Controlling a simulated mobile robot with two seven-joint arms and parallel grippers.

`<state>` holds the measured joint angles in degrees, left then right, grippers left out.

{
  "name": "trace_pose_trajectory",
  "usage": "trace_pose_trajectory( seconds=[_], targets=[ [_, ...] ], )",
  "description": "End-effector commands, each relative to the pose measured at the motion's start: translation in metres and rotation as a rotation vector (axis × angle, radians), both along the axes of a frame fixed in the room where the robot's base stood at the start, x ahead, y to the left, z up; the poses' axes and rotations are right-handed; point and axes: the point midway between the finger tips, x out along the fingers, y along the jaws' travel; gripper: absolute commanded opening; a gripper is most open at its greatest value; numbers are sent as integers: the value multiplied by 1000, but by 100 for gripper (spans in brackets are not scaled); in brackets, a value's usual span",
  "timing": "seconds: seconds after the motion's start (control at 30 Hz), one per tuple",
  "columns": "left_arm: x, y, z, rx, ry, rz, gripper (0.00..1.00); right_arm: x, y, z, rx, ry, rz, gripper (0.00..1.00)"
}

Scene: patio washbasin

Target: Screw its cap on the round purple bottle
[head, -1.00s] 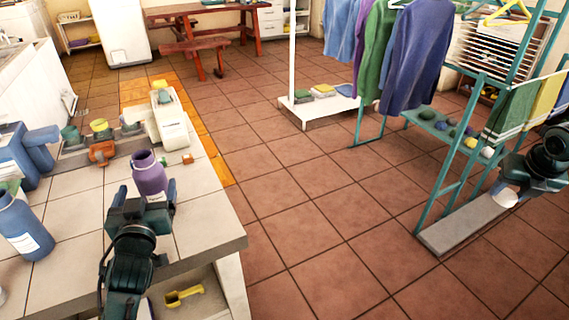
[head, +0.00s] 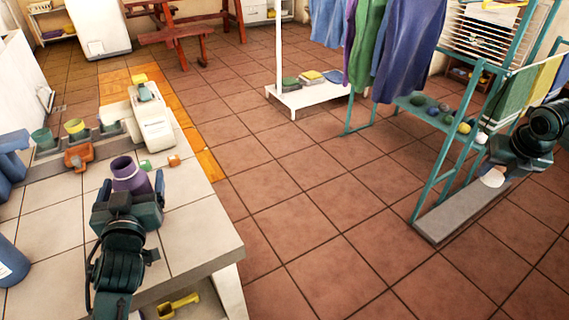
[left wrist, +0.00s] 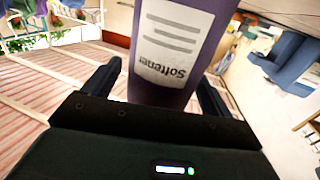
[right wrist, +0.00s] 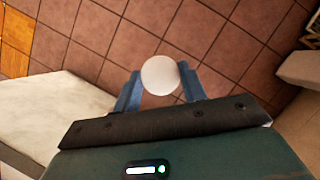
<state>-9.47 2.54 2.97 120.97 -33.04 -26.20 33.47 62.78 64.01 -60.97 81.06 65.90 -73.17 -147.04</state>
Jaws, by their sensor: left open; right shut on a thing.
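The round purple bottle (head: 128,174) stands upright on the tiled counter, its open neck uncapped. Its white "Softener" label shows in the left wrist view, where the bottle (left wrist: 205,45) lies between the fingers. My left gripper (head: 128,192) is open, with one finger on each side of the bottle. In the left wrist view a gap shows beside the finger at left. My right gripper (head: 494,172) is far from the counter, over the floor on the right. It is shut on a round white cap (right wrist: 160,75), which also shows in the head view (head: 493,178).
A blue bottle (head: 10,262) is at the left edge. A teal rack (head: 440,170) stands near my right gripper.

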Motion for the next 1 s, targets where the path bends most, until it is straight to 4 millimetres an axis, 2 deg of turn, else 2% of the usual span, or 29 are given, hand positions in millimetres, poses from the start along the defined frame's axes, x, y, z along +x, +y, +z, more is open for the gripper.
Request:
trace_pose_trajectory(
  seconds=[0.27, 1.0],
  targets=[
    [0, 0, 0, 0, 0, 0, 83, 0, 0, 0, 0, 0, 0, 21],
    [0, 0, 0, 0, -1, 0, 23, 0, 0, 0, 0, 0, 0, 21]
  ],
)
